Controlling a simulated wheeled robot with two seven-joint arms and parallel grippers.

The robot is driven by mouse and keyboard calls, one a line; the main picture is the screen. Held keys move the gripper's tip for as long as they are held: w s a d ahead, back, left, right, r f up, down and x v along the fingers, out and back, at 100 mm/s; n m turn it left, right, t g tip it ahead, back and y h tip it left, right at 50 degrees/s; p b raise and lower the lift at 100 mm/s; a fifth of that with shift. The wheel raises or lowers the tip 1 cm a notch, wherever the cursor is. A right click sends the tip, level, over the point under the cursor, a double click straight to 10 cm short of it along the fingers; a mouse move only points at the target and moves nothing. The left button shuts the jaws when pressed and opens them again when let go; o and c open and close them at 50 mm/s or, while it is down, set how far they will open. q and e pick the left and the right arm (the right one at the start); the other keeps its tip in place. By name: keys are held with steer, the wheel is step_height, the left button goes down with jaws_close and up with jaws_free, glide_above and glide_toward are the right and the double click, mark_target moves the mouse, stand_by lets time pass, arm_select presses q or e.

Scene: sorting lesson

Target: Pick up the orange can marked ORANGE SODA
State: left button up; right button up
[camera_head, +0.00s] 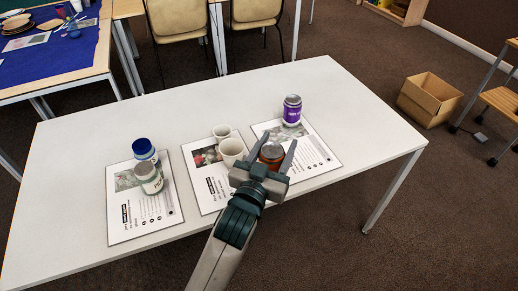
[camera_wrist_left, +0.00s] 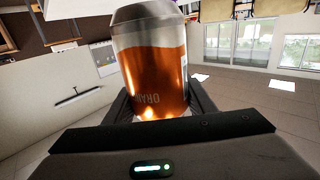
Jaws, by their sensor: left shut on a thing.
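The orange can (camera_head: 271,153) is between the fingers of my left gripper (camera_head: 273,158) at the front right of the white table (camera_head: 350,105). In the left wrist view the can (camera_wrist_left: 152,75) is large, with a silver rim and partly readable letters that begin "ORAN". The gripper's dark fingers (camera_wrist_left: 160,104) are on both sides of its lower part, shut on it. The gripper hides the can's lower part in the head view, so I cannot tell whether it touches the table. My right gripper is not in view.
A purple can (camera_head: 292,110) stands on the right sheet (camera_head: 312,150). Chairs (camera_head: 180,22) stand behind. The table's right end is clear.

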arm_select(q)
steer(key=d, duration=0.1)
steer(key=s+d+r, duration=0.1)
steer(key=d+r, duration=0.1)
steer(key=shift+s, duration=0.35)
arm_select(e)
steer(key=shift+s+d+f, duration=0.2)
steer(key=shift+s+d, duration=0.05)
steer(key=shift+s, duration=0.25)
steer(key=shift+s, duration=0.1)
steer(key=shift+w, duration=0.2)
